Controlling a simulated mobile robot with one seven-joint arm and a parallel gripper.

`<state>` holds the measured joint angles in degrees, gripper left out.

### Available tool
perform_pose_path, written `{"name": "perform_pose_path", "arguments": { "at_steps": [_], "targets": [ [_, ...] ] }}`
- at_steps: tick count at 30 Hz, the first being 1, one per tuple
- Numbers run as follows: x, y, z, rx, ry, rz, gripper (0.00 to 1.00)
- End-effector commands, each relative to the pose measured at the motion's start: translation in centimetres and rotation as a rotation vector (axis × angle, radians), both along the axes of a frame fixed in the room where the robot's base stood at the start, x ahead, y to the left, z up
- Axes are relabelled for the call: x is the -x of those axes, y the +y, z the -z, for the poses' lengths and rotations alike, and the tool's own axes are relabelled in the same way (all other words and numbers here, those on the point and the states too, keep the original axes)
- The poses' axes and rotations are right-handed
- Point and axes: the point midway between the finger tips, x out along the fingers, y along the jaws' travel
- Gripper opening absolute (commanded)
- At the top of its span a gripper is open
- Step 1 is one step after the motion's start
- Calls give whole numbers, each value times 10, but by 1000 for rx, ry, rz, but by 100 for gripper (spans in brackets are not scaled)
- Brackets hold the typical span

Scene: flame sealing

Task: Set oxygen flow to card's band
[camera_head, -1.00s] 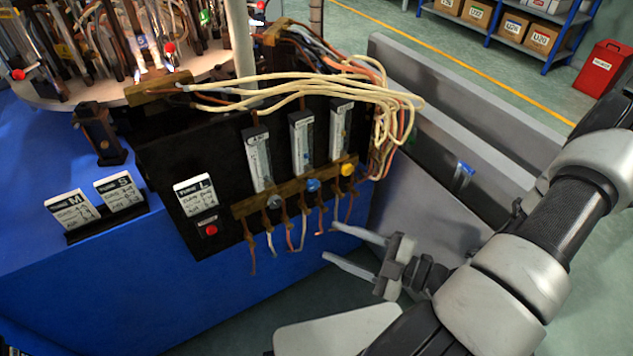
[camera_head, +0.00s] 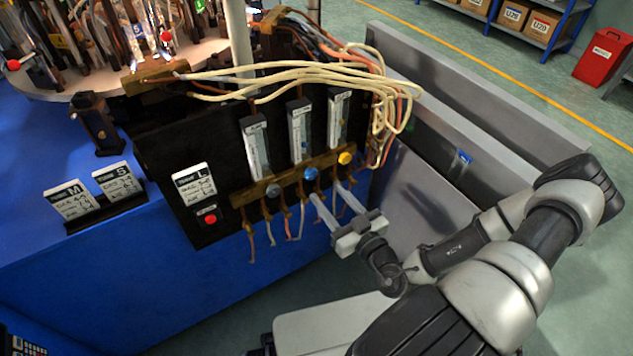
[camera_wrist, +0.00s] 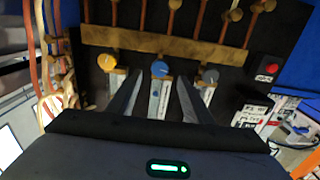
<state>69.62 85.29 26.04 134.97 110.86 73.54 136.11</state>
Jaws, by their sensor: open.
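Three flow meters stand on the black panel, with a grey knob (camera_head: 272,190), a blue knob (camera_head: 310,173) and a yellow knob (camera_head: 345,157) below them. Their labels are too small to read. The middle meter (camera_head: 300,132) is above the blue knob. Card L (camera_head: 194,184) is on the panel; card M (camera_head: 72,200) and card S (camera_head: 119,180) stand in a holder. My gripper (camera_head: 326,190) is open and empty, its fingers pointing at the knob row near the blue knob. In the wrist view the blue knob (camera_wrist: 160,69) shows between the fingertips; contact cannot be told.
Cream and orange hoses (camera_head: 392,100) loop over the panel's top right. A red button (camera_head: 210,218) sits under card L. Metal walls (camera_head: 430,170) stand to the right.

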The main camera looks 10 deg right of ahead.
Motion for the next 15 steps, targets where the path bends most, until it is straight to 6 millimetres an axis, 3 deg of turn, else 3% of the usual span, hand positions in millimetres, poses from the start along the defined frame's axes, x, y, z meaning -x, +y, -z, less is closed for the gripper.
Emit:
{"name": "perform_pose_path", "arguments": {
  "at_steps": [6,15],
  "targets": [
    [-39,14,1,-1,-2,-4,46],
    [-62,21,0,0,-1,-1,46]
  ]
}}
